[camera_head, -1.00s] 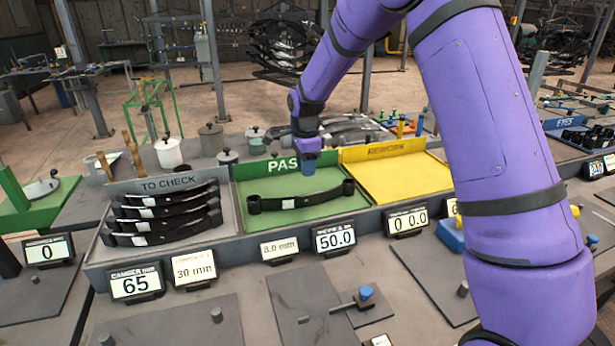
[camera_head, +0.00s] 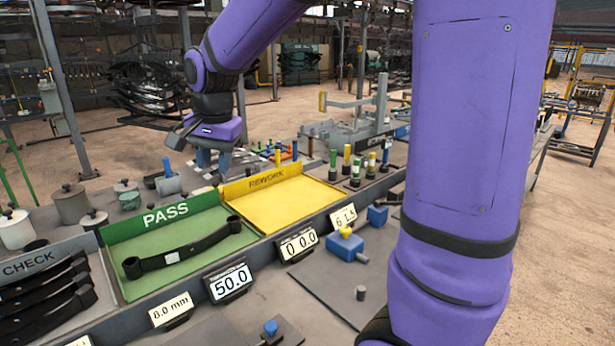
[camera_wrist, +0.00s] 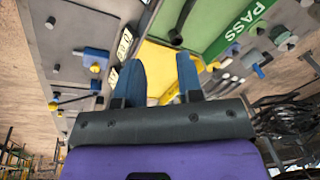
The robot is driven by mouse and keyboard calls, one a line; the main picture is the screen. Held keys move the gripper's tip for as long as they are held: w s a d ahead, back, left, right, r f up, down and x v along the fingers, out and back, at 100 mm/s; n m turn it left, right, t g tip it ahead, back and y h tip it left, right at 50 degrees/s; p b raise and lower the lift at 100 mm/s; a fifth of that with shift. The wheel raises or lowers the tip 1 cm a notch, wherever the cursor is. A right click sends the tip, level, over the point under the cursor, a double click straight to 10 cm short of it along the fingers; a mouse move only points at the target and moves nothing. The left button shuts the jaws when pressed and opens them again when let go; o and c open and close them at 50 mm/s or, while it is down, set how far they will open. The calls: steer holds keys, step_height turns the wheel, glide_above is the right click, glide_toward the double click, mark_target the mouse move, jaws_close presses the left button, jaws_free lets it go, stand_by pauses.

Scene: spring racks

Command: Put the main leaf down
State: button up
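A dark main leaf (camera_head: 180,250) with a pale label lies in the green PASS tray (camera_head: 130,285), slightly bowed, its eyes at the two ends. Part of it also shows at the top of the wrist view (camera_wrist: 180,22). My gripper (camera_head: 205,160) is up behind the trays, above the back edge between PASS and REWORK, apart from the leaf. In the wrist view its two blue fingers (camera_wrist: 160,72) stand apart with nothing between them. The yellow REWORK tray (camera_head: 290,205) is empty.
The grey TO CHECK tray (camera_head: 85,240) at the left holds several stacked dark leaves (camera_head: 45,300). Number displays such as the 50.0 one (camera_head: 230,283) line the front edge. Coloured cylinders (camera_head: 355,170) stand right of REWORK. Grey pots (camera_head: 70,203) stand behind PASS.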

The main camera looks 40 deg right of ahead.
steer(key=s+d+r+n+t, duration=0.1)
steer(key=s+n, duration=0.4)
steer(key=s, duration=0.7)
steer(key=s+d+r+n+t, duration=0.2)
steer(key=s+n, duration=0.3)
steer(key=s, duration=0.7)
steer(key=shift+s+r, duration=0.15)
steer(key=shift+r, duration=0.15)
